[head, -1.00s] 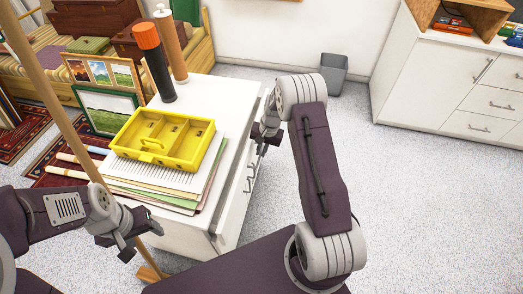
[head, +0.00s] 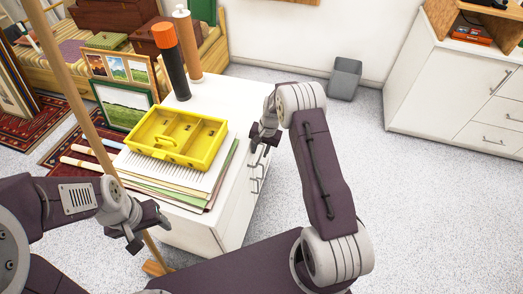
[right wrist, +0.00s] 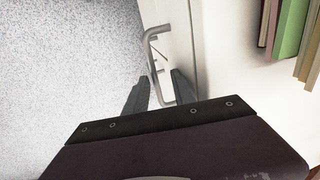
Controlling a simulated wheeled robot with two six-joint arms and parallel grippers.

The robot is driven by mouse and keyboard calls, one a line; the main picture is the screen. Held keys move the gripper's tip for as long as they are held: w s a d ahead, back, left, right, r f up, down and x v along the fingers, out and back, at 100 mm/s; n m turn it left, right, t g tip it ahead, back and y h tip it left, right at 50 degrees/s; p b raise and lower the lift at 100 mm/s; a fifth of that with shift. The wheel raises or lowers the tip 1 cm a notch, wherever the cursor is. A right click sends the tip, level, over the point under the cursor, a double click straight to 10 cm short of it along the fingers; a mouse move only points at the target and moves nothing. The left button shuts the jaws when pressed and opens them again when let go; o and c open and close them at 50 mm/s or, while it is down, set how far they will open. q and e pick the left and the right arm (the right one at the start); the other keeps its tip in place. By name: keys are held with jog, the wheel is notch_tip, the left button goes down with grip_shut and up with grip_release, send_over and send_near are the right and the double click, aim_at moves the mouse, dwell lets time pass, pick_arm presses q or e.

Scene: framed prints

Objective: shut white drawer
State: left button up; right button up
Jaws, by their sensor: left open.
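The white cabinet (head: 232,95) stands in the middle of the head view, with its drawer fronts and grey handles (head: 256,176) on its right side. How far the white drawer stands out is hard to tell there, as my right arm covers part of the front. In the right wrist view a grey bar handle (right wrist: 153,62) sits on a white front (right wrist: 182,45). My right gripper (head: 264,140) is at this front; its fingers (right wrist: 160,92) are apart, with the handle's near part between them.
A yellow compartment box (head: 178,138) lies on papers and folders on the cabinet top, before an orange-capped black tube (head: 172,65) and a brown tube. A wooden pole (head: 75,95) stands by my left arm. A grey bin (head: 345,78) is behind; the carpet at right is clear.

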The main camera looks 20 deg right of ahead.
notch_tip(320, 180, up, 9)
jog(key=s+d+p, duration=0.1)
jog(key=p, duration=0.1)
jog(key=shift+d, duration=0.2)
dwell(0.4)
